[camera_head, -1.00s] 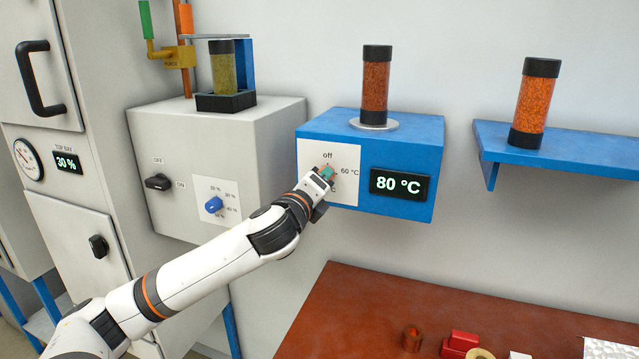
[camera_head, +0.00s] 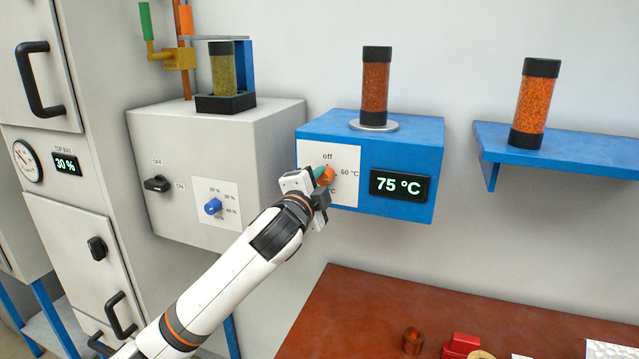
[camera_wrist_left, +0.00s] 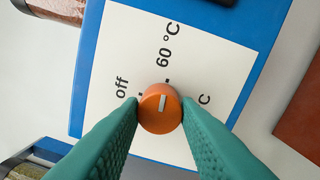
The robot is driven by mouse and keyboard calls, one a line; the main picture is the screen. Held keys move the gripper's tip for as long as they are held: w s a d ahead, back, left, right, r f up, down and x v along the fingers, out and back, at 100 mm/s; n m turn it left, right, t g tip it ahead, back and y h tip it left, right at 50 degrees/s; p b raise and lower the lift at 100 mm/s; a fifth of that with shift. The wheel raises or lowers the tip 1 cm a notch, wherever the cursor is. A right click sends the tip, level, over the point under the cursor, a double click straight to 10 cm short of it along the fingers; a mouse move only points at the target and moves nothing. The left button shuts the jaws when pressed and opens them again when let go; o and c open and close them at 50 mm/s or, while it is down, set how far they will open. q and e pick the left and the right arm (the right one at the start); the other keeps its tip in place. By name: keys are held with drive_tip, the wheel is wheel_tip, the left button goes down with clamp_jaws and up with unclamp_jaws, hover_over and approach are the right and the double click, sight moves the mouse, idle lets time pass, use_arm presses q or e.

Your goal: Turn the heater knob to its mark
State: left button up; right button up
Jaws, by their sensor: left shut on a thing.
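The heater is a blue box (camera_head: 390,133) with a white dial plate (camera_head: 343,196) on its front. The plate carries "off", "60 °C" and a partly hidden label. The heater knob (camera_head: 328,175) is orange, and in the left wrist view the knob (camera_wrist_left: 160,117) has a short white pointer line. That line points about toward the tick by "60 °C". My left gripper (camera_head: 323,176) is shut on the knob; its green fingers (camera_wrist_left: 160,108) press on both sides. The heater's display (camera_head: 399,185) reads 75 °C. My right gripper is out of view.
A dark-capped tube of red-brown grains (camera_head: 375,88) stands on the heater. A grey box (camera_head: 215,130) with a blue knob (camera_head: 212,206) is to the left. A blue shelf (camera_head: 580,146) with an orange tube (camera_head: 535,105) is to the right. A red-brown table (camera_head: 370,300) lies below.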

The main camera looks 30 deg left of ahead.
use_arm(q)
drive_tip(key=n, duration=0.4)
drive_tip(key=shift+n+p, duration=0.3)
drive_tip(key=shift+n, duration=0.1)
drive_tip(key=n, duration=0.3)
drive_tip(key=shift+n+p, duration=0.4)
drive_tip(key=n+p, duration=0.1)
drive_tip(key=n, duration=0.3)
drive_tip(key=shift+n+p, duration=1)
drive_tip(key=shift+n, duration=1.2)
drive_tip(key=o, duration=1)
drive_tip(key=shift+c, duration=0.2)
